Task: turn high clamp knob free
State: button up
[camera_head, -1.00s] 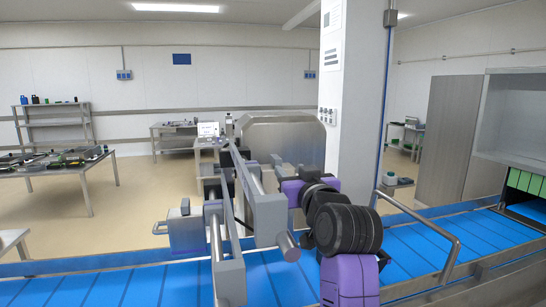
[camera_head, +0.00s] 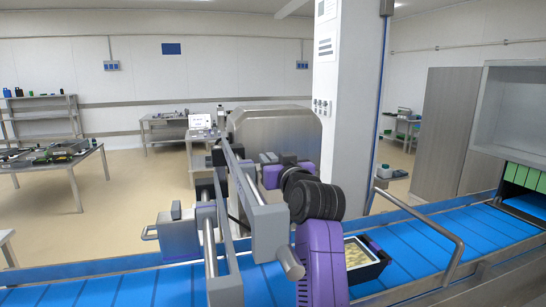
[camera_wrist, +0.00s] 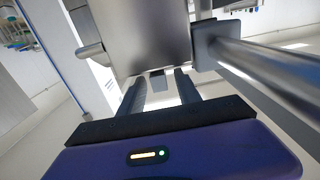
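In the wrist view my gripper (camera_wrist: 160,84) has its two dark fingers apart, pointing at a grey metal block (camera_wrist: 150,35). A small dark tab (camera_wrist: 158,74) at the block's lower edge shows between the fingers, with gaps on both sides. I cannot tell whether this tab is the clamp knob. In the head view my purple and black arm reaches behind the grey clamp frame (camera_head: 268,225); the fingertips are hidden there. A grey clamp block (camera_head: 180,235) with a small upright piece (camera_head: 176,210) on top stands left of the frame.
A thick steel rod (camera_wrist: 265,62) runs close on the right in the wrist view. A blue conveyor (camera_head: 420,240) passes under the frame. A filled black tray (camera_head: 362,255) lies on it beside my arm. A bent steel handle (camera_head: 440,232) rises at right.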

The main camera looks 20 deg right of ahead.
jog(key=shift+w, duration=0.55)
grip_shut()
